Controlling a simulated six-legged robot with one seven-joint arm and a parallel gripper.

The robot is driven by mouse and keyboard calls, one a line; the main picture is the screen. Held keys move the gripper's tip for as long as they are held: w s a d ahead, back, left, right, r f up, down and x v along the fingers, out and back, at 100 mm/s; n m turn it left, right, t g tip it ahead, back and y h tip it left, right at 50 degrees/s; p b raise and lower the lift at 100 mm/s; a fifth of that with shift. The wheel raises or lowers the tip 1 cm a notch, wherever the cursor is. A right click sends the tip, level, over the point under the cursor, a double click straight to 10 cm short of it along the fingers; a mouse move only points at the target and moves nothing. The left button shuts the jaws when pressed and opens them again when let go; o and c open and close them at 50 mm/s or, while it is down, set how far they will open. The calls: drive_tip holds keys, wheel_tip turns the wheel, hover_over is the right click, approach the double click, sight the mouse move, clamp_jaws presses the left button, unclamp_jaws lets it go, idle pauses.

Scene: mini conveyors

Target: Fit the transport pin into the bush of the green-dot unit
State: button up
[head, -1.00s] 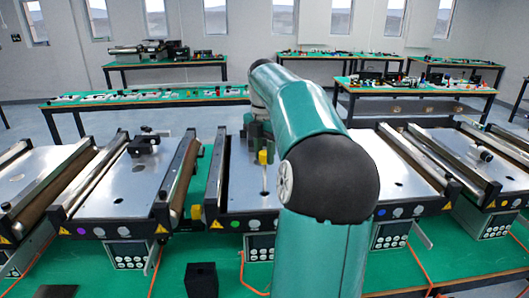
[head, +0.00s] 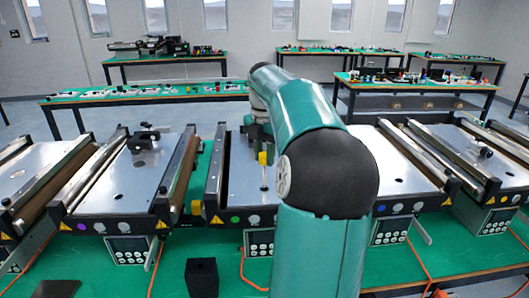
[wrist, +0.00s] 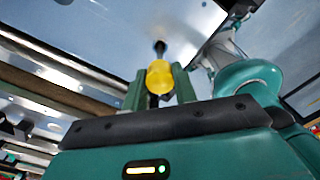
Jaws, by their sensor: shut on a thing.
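The transport pin, with a yellow head (head: 263,158) and a thin metal shaft, stands upright over the plate of the green-dot unit (head: 239,185). The green dot (head: 235,219) is on its front face. The shaft's lower end meets a dark spot on the plate; I cannot tell whether it is inside the bush. In the wrist view my gripper (wrist: 160,88) is shut on the pin's yellow head (wrist: 159,76), with a green finger on each side. The shaft points away to a dark spot on the plate. In the head view my arm hides part of the unit.
A purple-dot unit (head: 118,190) stands at left and a blue-dot unit (head: 402,175) at right, partly behind my arm. A black block (head: 201,277) stands on the green table in front. A dark part (head: 143,141) sits on the purple-dot unit.

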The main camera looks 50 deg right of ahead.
sight(264, 168)
drive_tip(key=shift+f, duration=2.45)
idle(0.4)
drive_tip(key=o, duration=1.7)
drive_tip(key=shift+c, duration=0.2)
drive_tip(key=shift+r, duration=0.1)
drive_tip(key=shift+r, duration=3.4)
